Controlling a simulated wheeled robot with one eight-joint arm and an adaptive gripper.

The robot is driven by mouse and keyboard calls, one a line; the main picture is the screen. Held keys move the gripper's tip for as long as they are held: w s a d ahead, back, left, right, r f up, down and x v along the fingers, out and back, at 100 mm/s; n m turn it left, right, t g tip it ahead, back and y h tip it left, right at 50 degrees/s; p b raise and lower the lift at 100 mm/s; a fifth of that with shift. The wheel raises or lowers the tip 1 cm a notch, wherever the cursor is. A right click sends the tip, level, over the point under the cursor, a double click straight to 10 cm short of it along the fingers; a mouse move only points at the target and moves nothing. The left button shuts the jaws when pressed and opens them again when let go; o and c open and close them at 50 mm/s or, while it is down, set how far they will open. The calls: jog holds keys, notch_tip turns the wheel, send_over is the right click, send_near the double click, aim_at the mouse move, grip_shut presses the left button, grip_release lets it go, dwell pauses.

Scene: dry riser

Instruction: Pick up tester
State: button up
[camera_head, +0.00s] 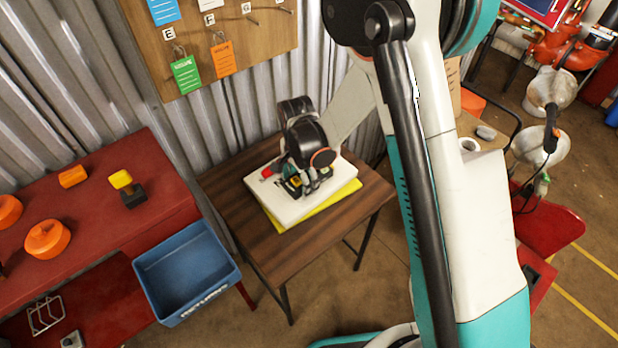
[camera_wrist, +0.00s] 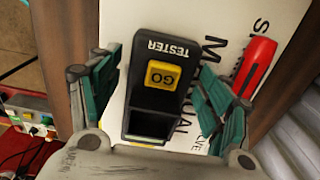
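The tester is a black handheld box with a yellow GO button and a small screen, in the middle of the wrist view (camera_wrist: 158,100). It lies on a white manual (camera_wrist: 205,40). My gripper (camera_wrist: 160,78) is open, with one teal finger on each side of the tester and a small gap showing on both sides. In the head view my gripper (camera_head: 308,178) is low over the white manual (camera_head: 270,200) and mostly hides the tester. A red marker-like object (camera_wrist: 252,68) lies on the manual right of the tester in the wrist view.
The manual lies over a yellow item (camera_head: 345,194) on a small wooden table (camera_head: 225,188). A blue RETURN bin (camera_head: 190,308) stands left of the table, beside a red bench (camera_head: 110,215) with orange caps. A tag board (camera_head: 240,55) hangs on the corrugated wall behind.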

jog(key=c, duration=0.9)
jog(key=shift+r, duration=0.1)
notch_tip(320, 180, up, 20)
jog(key=p, duration=0.6)
jog(key=shift+p, duration=0.3)
